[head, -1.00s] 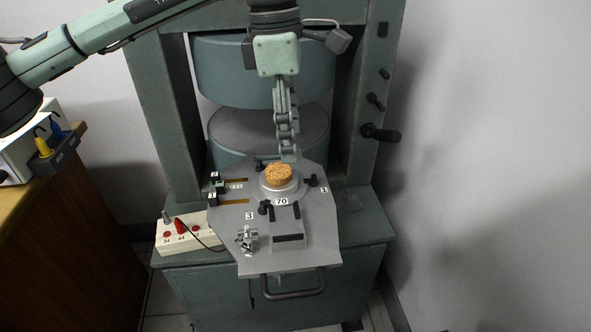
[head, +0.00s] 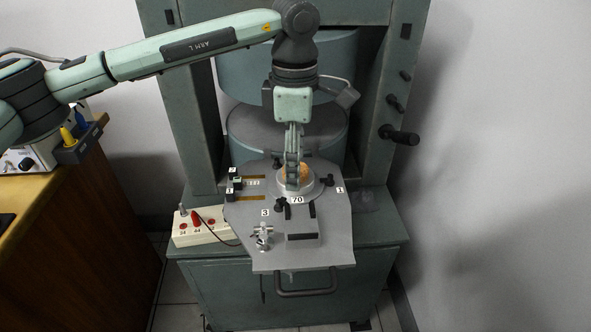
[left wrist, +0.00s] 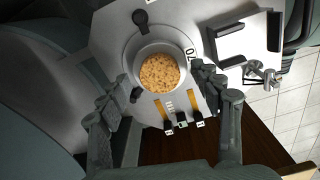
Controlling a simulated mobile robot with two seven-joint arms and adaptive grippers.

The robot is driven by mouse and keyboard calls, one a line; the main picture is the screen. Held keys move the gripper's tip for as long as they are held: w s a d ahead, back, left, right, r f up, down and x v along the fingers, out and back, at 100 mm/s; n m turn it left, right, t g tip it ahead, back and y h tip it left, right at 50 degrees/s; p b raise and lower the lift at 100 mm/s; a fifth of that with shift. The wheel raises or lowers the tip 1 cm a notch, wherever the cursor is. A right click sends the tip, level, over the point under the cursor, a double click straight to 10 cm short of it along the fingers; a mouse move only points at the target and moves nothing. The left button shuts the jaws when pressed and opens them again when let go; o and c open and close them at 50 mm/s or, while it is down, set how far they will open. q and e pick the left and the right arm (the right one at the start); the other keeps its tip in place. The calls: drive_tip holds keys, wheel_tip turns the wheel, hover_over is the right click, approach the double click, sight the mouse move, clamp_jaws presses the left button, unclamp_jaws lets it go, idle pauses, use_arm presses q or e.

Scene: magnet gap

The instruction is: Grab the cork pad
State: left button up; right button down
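The round brown cork pad (head: 305,172) sits on the round grey stand in the middle of the grey plate, partly hidden behind my left gripper in the head view. In the left wrist view the whole top of the cork pad (left wrist: 160,73) shows, inside a pale round cup or ring. My left gripper (head: 293,184) points down at the pad. In the left wrist view its two fingers (left wrist: 161,78) are wide apart, one on each side of the pad, with a visible gap to the cork. My right gripper is in neither view.
The grey plate (head: 335,230) carries black knobs, number labels and a small metal fitting (head: 263,236). Large green magnet cylinders (head: 340,128) stand close behind. A white box with red sockets (head: 190,228) is at left. A wooden desk (head: 50,185) is further left.

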use_arm(q)
drive_tip(key=c, duration=0.9)
drive_tip(key=shift+r, duration=0.1)
